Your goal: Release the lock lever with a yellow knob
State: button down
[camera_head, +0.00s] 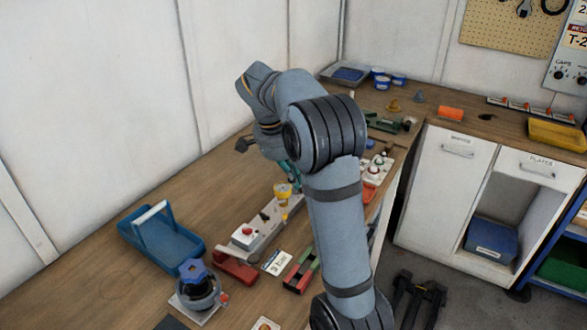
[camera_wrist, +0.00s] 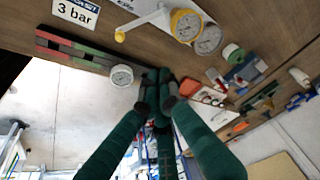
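The lock lever (camera_wrist: 142,24), a pale bar with a small yellow knob (camera_wrist: 120,37) at its end, shows at the top of the wrist view. It extends from beside a yellow-rimmed gauge (camera_wrist: 186,25). My gripper (camera_wrist: 159,84) has green fingers with dark tips that come together, with nothing visible between them. The tips appear apart from the lever and knob. In the head view, my gripper (camera_head: 292,172) is partly hidden by my arm over the bench. I cannot clearly make out the lever there.
A white gauge (camera_wrist: 121,76) is near my fingertips. The wooden bench (camera_head: 130,258) holds a blue tray (camera_head: 160,236), a blue-knobbed valve (camera_head: 195,285), a red-button box (camera_head: 246,236) and a "3 bar" sign (camera_wrist: 76,12). The bench's left rear area is clear.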

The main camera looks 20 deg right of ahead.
jog(key=v, duration=0.3)
jog(key=shift+d+r, duration=0.1)
dwell(0.4)
